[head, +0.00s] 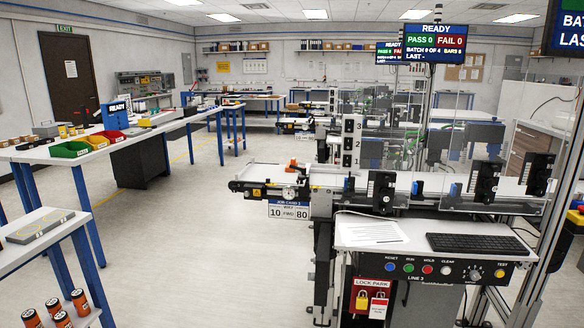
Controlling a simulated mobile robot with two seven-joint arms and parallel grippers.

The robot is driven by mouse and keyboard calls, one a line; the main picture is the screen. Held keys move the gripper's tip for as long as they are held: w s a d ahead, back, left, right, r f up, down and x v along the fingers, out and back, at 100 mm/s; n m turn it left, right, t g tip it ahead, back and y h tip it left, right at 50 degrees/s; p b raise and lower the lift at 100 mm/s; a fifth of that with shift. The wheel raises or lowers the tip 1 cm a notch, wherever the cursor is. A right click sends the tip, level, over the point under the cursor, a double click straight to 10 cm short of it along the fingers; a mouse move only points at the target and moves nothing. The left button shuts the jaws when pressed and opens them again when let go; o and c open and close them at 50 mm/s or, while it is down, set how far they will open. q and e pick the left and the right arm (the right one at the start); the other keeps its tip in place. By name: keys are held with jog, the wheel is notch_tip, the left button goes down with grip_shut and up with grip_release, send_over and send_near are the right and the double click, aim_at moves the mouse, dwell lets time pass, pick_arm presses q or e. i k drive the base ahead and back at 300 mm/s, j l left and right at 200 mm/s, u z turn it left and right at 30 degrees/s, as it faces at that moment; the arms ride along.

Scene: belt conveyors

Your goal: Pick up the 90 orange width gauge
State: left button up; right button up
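Several orange cylinders with dark bands and tops stand together on a low shelf at the bottom left; one of them is the rightmost orange cylinder (80,302). Any numbers on them are too small to read, so I cannot tell whether one is the 90 orange width gauge. A small orange piece (292,163) also sits on the near conveyor (265,172), close to its left end; its marking is not readable either. Neither of my grippers is in view.
A white table (40,217) with a grey flat bar stands at left. A long bench (190,119) with green, red and yellow bins stands behind it. A control panel (440,268) and keyboard (480,243) stand at right. The floor between is clear.

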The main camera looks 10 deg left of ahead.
aim_at(293, 162)
jog(key=j+z, duration=0.1)
jog(key=z, duration=1.8)
jog(key=j+z, duration=0.3)
jog(key=k+j+z, duration=0.25)
jog(key=j+z, duration=0.3)
jog(key=j, duration=0.15)
jog(key=k+j+z, duration=0.15)
jog(key=z, duration=0.25)
jog(key=k+j+z, duration=0.25)
jog(key=z, duration=0.15)
jog(key=k+j+z, duration=0.2)
jog(key=z, duration=0.25)
jog(key=k+j+z, duration=0.2)
jog(key=k+z, duration=0.75)
jog(key=k+j+u, duration=0.25)
jog(key=k, duration=0.2)
jog(key=k+j+u, duration=0.3)
jog(key=k, duration=0.15)
jog(key=k+j+u, duration=0.1)
jog(key=u, duration=0.3)
jog(key=k+j+u, duration=0.25)
jog(key=u, duration=0.15)
jog(key=k+j+u, duration=0.2)
jog(key=u, duration=0.15)
jog(key=k+j+u, duration=0.25)
jog(key=j+u, duration=0.25)
jog(key=k+j, duration=0.05)
jog(key=j, duration=0.05)
